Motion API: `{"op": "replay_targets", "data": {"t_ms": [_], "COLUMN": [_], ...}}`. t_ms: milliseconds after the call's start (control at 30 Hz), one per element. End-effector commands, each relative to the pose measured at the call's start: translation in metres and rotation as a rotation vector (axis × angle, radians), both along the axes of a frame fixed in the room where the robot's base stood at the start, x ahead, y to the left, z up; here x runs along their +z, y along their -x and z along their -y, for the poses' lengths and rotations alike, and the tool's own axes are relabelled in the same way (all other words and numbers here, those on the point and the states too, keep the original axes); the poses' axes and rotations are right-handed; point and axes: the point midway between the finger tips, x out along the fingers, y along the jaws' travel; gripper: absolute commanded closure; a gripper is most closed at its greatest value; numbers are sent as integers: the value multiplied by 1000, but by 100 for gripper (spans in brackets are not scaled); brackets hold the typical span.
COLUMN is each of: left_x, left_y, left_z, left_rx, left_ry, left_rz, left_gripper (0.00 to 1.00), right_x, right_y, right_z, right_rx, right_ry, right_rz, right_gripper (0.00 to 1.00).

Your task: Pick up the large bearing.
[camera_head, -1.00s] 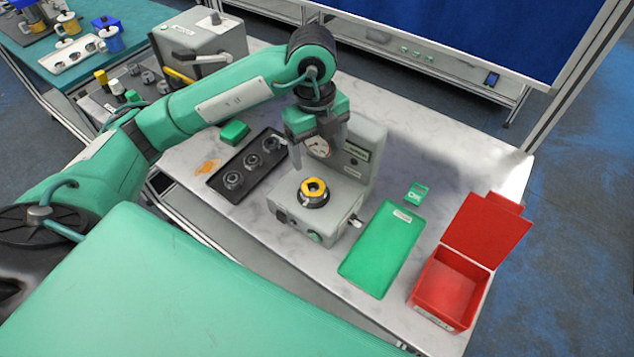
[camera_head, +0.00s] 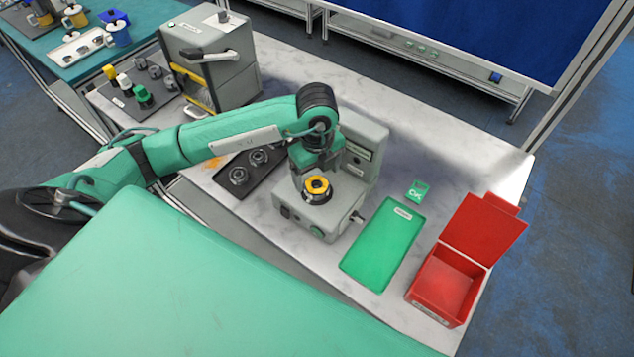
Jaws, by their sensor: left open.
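A dark ring-shaped part with a yellow ring on top (camera_head: 317,189) sits on the grey gauge machine (camera_head: 314,222). Several round metal bearings lie on a black tray to its left; the nearest bearing (camera_head: 238,175) and another bearing (camera_head: 259,157) show clearly. Which one is the large bearing I cannot tell for sure. My left gripper (camera_head: 317,172) is open and points down just above and behind the yellow-topped part, in front of the machine's upright. Its fingertips are hard to make out. My right gripper is not in view.
A green pad (camera_head: 383,245) and an open red box (camera_head: 447,287) lie to the right. A small green tag (camera_head: 418,191) is behind the pad. A grey machine with a handle (camera_head: 210,60) stands at the back left. My arm covers part of the black tray (camera_head: 262,178).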

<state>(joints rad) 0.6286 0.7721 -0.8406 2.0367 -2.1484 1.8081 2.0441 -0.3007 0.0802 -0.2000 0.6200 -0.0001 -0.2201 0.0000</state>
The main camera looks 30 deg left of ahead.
Motion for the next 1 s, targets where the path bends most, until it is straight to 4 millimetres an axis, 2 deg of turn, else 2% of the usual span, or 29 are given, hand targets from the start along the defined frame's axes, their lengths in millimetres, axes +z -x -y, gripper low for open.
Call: {"op": "replay_targets", "data": {"t_ms": [33,100,300,533,800,833,1000], "left_x": [-2,-10,-32,-35,-34,-34,-34], "left_y": [2,2,1,1,1,1,1], "left_z": [0,0,0,0,0,0,0], "left_rx": [1,1,0,0,0,0,0], "left_ry": [-1,-1,0,0,0,0,0], "left_rz": [-5,-5,-1,0,0,1,1], "left_gripper": [19,19,19,19,72,76,76], "right_x": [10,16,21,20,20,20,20], "right_y": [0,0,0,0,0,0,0], "right_z": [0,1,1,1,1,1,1], "right_rx": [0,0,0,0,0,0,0], "right_ry": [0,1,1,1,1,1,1], "right_rz": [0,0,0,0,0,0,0], "right_gripper": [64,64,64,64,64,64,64]}}
